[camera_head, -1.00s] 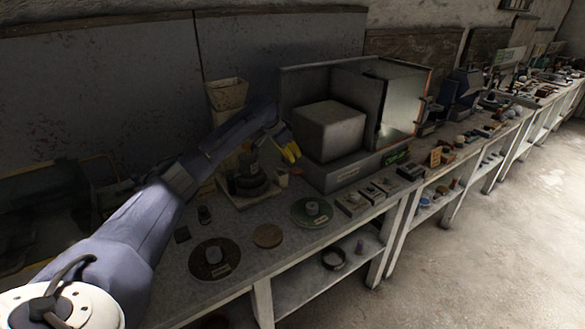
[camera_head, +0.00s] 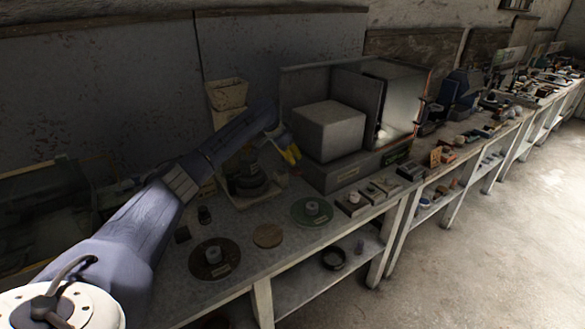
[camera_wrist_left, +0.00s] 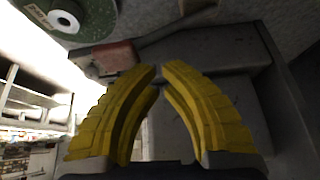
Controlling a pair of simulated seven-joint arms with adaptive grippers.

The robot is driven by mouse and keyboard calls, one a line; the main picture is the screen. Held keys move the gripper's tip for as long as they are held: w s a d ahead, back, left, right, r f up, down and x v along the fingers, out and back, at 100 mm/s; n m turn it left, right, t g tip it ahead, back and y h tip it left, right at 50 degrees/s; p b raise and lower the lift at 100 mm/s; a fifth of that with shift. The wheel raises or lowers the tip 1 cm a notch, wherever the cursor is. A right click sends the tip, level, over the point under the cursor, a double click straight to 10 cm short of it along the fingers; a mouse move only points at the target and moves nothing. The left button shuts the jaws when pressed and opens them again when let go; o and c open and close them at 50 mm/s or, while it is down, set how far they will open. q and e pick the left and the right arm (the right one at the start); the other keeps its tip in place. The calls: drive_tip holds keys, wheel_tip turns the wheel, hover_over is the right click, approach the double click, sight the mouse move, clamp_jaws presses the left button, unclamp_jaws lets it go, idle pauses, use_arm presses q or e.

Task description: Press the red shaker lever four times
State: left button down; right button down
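The red lever end (camera_wrist_left: 115,56) shows in the left wrist view, joined to a dark grey bar that runs up to the right. It lies left of and close to my left fingertips; contact cannot be made out. In the head view the lever is too small and dark to make out clearly. My left gripper (camera_head: 291,157) has yellow fingers and hangs at the front left corner of the large grey box. In the left wrist view the fingertips (camera_wrist_left: 159,70) nearly meet, with nothing held between them. My right gripper is in no view.
The grey box unit (camera_head: 330,130) stands behind my left gripper. A green disc (camera_head: 312,211), a dark disc (camera_head: 214,258) and a brown disc (camera_head: 268,235) lie along the bench front. Small blocks (camera_head: 352,203) sit to their right. A round dark device (camera_head: 248,180) stands left of the gripper.

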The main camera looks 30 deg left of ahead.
use_arm(q)
drive_tip(key=shift+s+d+f, duration=0.1)
drive_tip(key=shift+d+f, duration=0.15)
drive_tip(key=shift+f, duration=0.35)
drive_tip(key=shift+s+d+f, duration=0.15)
drive_tip(key=shift+d+f, duration=0.1)
drive_tip(key=shift+f, duration=0.3)
drive_tip(key=shift+s+d+f, duration=0.1)
drive_tip(key=shift+d+f, duration=0.15)
drive_tip(key=shift+f, duration=0.35)
idle(2.4)
drive_tip(key=shift+r, duration=0.2)
idle(0.4)
drive_tip(key=shift+w+a+r, duration=0.15)
drive_tip(key=shift+a+r, duration=0.15)
drive_tip(key=shift+r, duration=0.35)
drive_tip(key=shift+w+a+r, duration=0.15)
drive_tip(key=shift+a+r, duration=0.1)
drive_tip(key=shift+r, duration=0.45)
drive_tip(key=shift+w+a+r, duration=0.15)
drive_tip(key=shift+a+r, duration=0.15)
drive_tip(key=shift+r, duration=0.35)
